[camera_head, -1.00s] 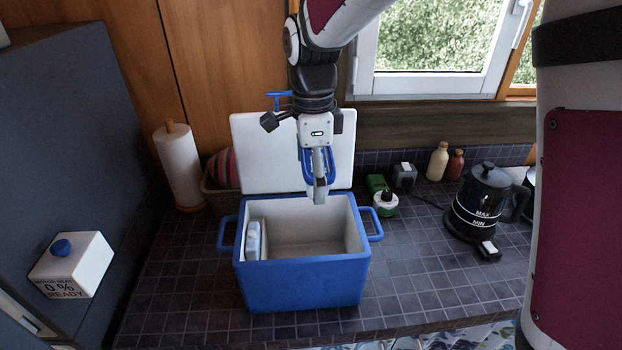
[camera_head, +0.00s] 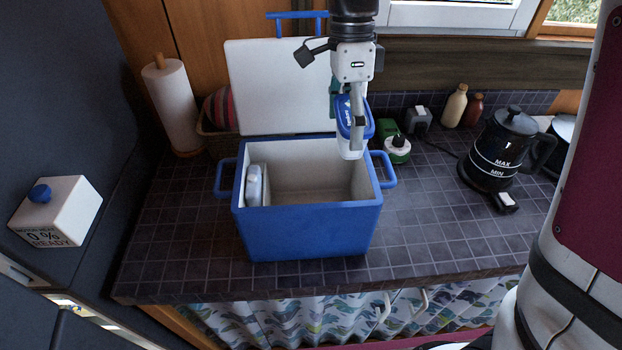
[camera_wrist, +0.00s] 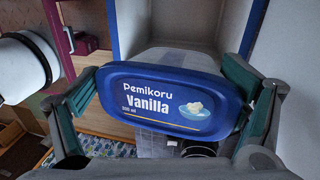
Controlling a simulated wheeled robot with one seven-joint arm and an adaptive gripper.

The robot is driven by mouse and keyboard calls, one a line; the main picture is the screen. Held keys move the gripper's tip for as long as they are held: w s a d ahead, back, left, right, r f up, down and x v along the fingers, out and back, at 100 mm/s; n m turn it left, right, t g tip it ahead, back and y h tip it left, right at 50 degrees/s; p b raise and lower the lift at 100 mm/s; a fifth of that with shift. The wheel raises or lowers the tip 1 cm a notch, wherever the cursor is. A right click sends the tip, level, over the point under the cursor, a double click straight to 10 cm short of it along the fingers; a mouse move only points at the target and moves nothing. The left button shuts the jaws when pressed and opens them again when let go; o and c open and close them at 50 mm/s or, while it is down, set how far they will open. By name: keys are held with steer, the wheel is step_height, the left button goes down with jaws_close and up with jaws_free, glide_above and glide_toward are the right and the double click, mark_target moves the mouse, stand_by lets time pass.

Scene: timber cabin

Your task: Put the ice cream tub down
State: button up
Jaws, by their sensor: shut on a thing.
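The ice cream tub (camera_wrist: 170,100) has a blue lid reading "Pemikoru Vanilla" and fills the middle of the wrist view. My gripper (camera_wrist: 165,105) is shut on it, one finger at each side. In the head view my gripper (camera_head: 357,118) holds the tub (camera_head: 344,118) above the back right part of the blue cooler box (camera_head: 308,232), near its rim. The tub is partly hidden behind my gripper there. The cooler is open, with its white lid (camera_head: 275,90) raised at the back.
A pale container (camera_head: 254,186) stands inside the cooler at the left; the rest of its inside looks empty. A black kettle (camera_head: 497,150), bottles (camera_head: 455,106) and a paper towel roll (camera_head: 172,105) stand on the tiled counter (camera_head: 440,240).

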mark_target(354, 152)
steer(key=shift+d+f+g+b, duration=0.45)
steer(key=shift+d+f, duration=0.1)
steer(key=shift+d, duration=0.15)
steer(key=x, duration=0.5)
steer(key=shift+w+p, duration=0.3)
steer(key=shift+w, duration=0.05)
steer(key=shift+w+f, duration=0.1)
steer(key=shift+f, duration=2.4)
steer(key=o, duration=1.2)
steer(key=shift+d, duration=0.1)
steer(key=shift+c, duration=0.2)
